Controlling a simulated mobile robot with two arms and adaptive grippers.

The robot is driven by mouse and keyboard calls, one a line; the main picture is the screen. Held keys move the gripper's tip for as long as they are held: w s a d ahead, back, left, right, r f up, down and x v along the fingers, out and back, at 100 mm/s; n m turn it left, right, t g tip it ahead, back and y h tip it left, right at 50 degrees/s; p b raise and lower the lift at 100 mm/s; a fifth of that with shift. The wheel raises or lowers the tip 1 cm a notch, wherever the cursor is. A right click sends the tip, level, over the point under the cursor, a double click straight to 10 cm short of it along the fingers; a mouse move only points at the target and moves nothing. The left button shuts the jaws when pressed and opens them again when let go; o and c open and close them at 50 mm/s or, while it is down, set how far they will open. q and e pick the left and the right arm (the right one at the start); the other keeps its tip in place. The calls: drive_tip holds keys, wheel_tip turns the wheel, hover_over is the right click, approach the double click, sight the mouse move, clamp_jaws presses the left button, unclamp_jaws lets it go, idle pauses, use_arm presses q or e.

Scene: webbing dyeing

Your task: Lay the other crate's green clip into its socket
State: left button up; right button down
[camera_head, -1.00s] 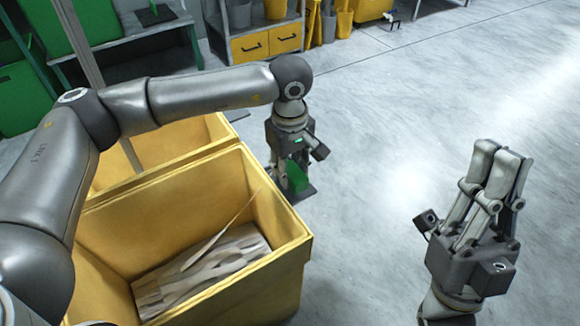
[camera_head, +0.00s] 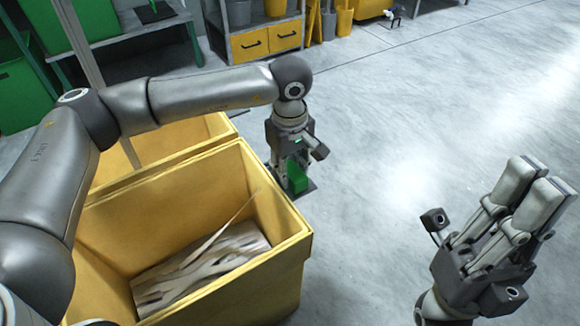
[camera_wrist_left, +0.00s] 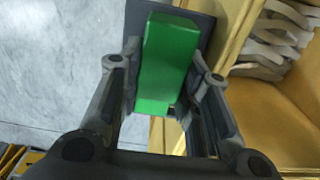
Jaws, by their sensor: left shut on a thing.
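The green clip (camera_head: 298,176) is a green block held in my left gripper (camera_head: 292,172), beside the outer right wall of the nearer yellow crate (camera_head: 306,250). In the left wrist view the clip (camera_wrist_left: 167,62) lies between the two fingers, over a flat dark plate (camera_wrist_left: 207,25) next to the crate wall. Whether the clip touches the plate is hard to tell, and no socket opening shows. My right gripper (camera_head: 533,182) is at the lower right over bare floor, its fingers together and empty.
The nearer crate holds pale, streaked webbing strips (camera_head: 205,265). A second yellow crate (camera_head: 165,150) stands behind it, partly hidden by my left arm. The grey floor to the right is clear.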

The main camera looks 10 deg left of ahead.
sight(290, 167)
use_arm(q)
drive_tip(key=o, duration=1.1)
wheel_tip(290, 167, up, 12)
